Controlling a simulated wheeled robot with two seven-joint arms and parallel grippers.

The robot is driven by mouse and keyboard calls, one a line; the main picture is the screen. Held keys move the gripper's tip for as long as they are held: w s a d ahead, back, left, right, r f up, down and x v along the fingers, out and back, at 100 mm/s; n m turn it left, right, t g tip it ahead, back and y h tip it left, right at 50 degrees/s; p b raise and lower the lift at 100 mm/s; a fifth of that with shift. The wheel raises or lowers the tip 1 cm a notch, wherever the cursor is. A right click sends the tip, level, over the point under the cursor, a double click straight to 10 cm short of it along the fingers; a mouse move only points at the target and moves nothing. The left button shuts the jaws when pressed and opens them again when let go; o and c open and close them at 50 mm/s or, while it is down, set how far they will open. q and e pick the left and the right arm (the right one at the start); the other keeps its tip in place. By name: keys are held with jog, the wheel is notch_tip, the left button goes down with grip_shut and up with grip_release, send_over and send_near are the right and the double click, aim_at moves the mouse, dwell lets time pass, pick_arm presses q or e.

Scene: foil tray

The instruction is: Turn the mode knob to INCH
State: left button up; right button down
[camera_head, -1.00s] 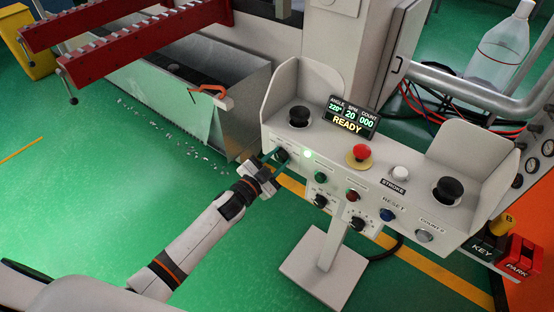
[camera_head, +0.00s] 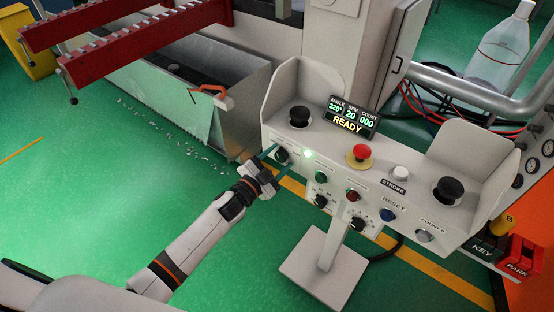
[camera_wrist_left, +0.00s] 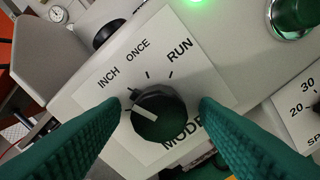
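The mode knob (camera_wrist_left: 158,118) is black and round with a white pointer mark, on a pale plate lettered INCH (camera_wrist_left: 108,77), ONCE, RUN and MODE. The pointer mark lies on the knob's left side, on the INCH side of the dial, away from RUN. In the head view the knob (camera_head: 282,156) is at the panel's left end. My left gripper (camera_wrist_left: 160,104) is open, its green fingers on either side of the knob with visible gaps. It also shows in the head view (camera_head: 274,161). My right gripper is not in view.
The control panel (camera_head: 322,148) carries a READY display (camera_head: 347,124), a red mushroom button (camera_head: 360,155), black palm buttons and several other knobs and buttons. A green button (camera_wrist_left: 292,16) lies near the mode plate. Side guards rise at both panel ends.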

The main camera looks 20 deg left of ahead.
pick_arm(q)
jog(key=v, duration=1.2)
dwell(0.4)
jog(key=s+a+f+n+g+y+p, duration=0.15)
jog(key=s+f, duration=0.25)
jog(key=f, duration=0.5)
jog(key=s+a+f+n+g+y, duration=0.2)
jog(key=s+f+n+g, duration=0.1)
jog(key=f, duration=0.5)
jog(key=s+a+f+n+g+y+p, duration=0.1)
jog(key=s+f+n+g+y, duration=0.2)
jog(key=f, duration=0.6)
jog(key=s+d+f+n+g+p, duration=0.1)
jog(key=s+f+g, duration=0.3)
jog(key=s, duration=1.1)
jog(key=s+d+f+n+g+p, duration=0.1)
jog(key=s+f+g, duration=0.3)
jog(key=s+f, duration=0.6)
jog(key=s, duration=0.4)
jog(key=shift+s+d+f, duration=0.15)
jog(key=shift+s, duration=0.25)
